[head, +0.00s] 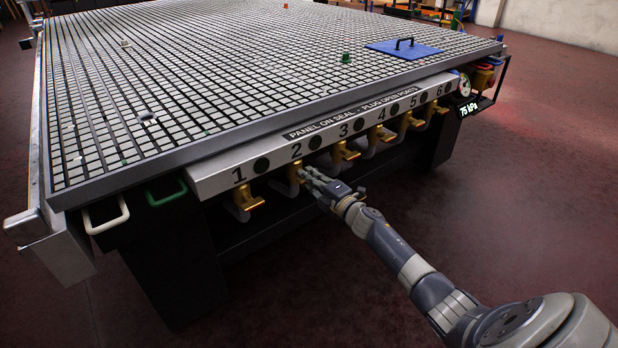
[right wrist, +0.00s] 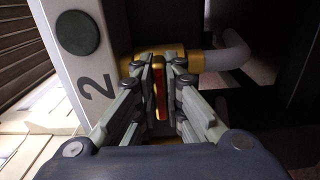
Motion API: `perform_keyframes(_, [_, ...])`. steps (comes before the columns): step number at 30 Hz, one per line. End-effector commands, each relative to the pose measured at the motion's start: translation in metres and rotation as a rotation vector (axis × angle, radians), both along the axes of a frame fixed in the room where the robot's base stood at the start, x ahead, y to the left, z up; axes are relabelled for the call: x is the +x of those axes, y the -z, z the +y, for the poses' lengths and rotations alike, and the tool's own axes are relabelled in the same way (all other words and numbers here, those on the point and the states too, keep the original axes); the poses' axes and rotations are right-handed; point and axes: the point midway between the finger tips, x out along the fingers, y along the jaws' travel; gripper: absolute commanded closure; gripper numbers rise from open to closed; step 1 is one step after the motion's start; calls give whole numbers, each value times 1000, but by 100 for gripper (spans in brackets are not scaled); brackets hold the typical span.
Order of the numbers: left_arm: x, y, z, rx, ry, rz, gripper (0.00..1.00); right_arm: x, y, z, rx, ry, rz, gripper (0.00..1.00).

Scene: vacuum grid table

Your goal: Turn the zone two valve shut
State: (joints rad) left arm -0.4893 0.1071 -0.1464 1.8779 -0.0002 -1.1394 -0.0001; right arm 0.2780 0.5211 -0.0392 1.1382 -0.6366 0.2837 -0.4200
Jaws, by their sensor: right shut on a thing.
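The zone two valve (head: 293,188) is a brass-coloured valve under the number 2 on the light front panel (head: 222,180). My right gripper (head: 305,177) reaches it from the front right. In the right wrist view my right gripper (right wrist: 160,82) is shut on the valve's handle (right wrist: 160,100), a narrow red and yellow lever seen edge-on between the fingers. The yellow valve body (right wrist: 194,60) and a pale bent pipe (right wrist: 234,50) show behind the fingertips. The fingers hide part of the valve, so its exact angle is unclear. My left gripper is not in view.
The zone one valve (head: 246,202) is close on the left and the zone three valve (head: 346,150) close on the right. The grid tabletop (head: 200,85) overhangs above. A display (head: 468,109) reads 75 kPa. The floor in front is clear.

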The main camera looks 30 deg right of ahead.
Motion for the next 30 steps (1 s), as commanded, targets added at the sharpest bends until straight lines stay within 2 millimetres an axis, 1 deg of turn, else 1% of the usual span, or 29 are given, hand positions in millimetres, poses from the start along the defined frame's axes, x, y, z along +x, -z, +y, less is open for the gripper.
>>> perform_keyframes(1, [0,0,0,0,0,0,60,0,1,0,4,1,1,100])
perform_keyframes(2, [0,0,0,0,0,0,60,0,1,0,4,1,2,88])
perform_keyframes(3, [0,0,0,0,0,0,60,0,1,0,4,1,2,79])
perform_keyframes(4, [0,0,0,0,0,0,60,0,1,0,4,1,2,72])
perform_keyframes(5, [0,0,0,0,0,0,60,0,1,0,4,1,2,70])
perform_keyframes(14, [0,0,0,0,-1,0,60,0,0,0,1,0,1,70])
perform_keyframes(19, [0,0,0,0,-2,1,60,-8,1,-1,0,1,1,70])
perform_keyframes(23, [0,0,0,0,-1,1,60,-25,2,-2,0,-1,3,70])
perform_keyframes(30, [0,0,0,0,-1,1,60,-66,2,-5,1,0,4,70])
